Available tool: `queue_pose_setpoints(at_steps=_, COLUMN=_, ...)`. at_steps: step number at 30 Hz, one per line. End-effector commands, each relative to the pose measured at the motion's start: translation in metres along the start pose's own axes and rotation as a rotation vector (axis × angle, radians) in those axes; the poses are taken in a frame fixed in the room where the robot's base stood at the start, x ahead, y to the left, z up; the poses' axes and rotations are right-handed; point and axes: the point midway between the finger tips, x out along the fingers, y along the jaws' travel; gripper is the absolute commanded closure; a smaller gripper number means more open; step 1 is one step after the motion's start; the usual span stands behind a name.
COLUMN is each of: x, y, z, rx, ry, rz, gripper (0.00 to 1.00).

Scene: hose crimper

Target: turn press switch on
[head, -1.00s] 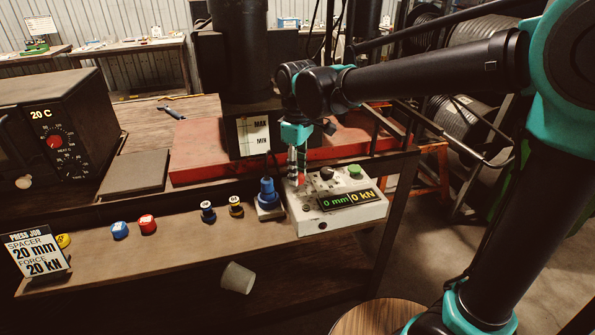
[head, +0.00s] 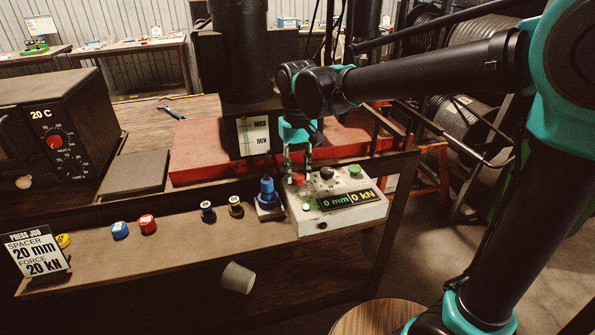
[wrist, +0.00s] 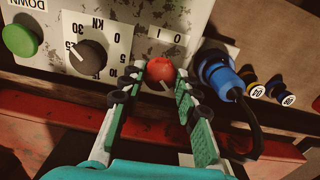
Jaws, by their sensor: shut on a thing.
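The press switch is a red knob (head: 298,180) at the back left of the white control box (head: 362,212). My gripper (head: 298,172) reaches down to it from above, with its two fingers side by side. In the wrist view the red knob (wrist: 160,70) sits between the fingertips of my gripper (wrist: 158,80), which is shut on it. A small white mark shows on the knob, and the panel's 0 and 1 marks are beyond it. The display (head: 348,199) reads 0 mm and 0 kN. A small green light (head: 306,206) shows left of the display.
A dark dial (head: 326,173) and a green button (head: 355,170) are right of the switch. A blue plug (head: 267,190) with a cable stands just left of the box. Numbered spacers (head: 236,206) sit further left. The red press bed (head: 205,160) lies behind.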

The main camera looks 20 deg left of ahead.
Motion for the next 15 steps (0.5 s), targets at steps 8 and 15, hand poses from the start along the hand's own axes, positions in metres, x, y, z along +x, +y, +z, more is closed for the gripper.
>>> queue_pose_setpoints(at_steps=8, x=-0.0004, y=0.0000, z=-0.0006, rx=0.054, ry=0.001, rz=0.000, gripper=0.97)
queue_pose_setpoints(at_steps=15, x=-0.0004, y=0.0001, z=-0.0005, rx=0.060, ry=0.001, rz=0.000, gripper=0.97)
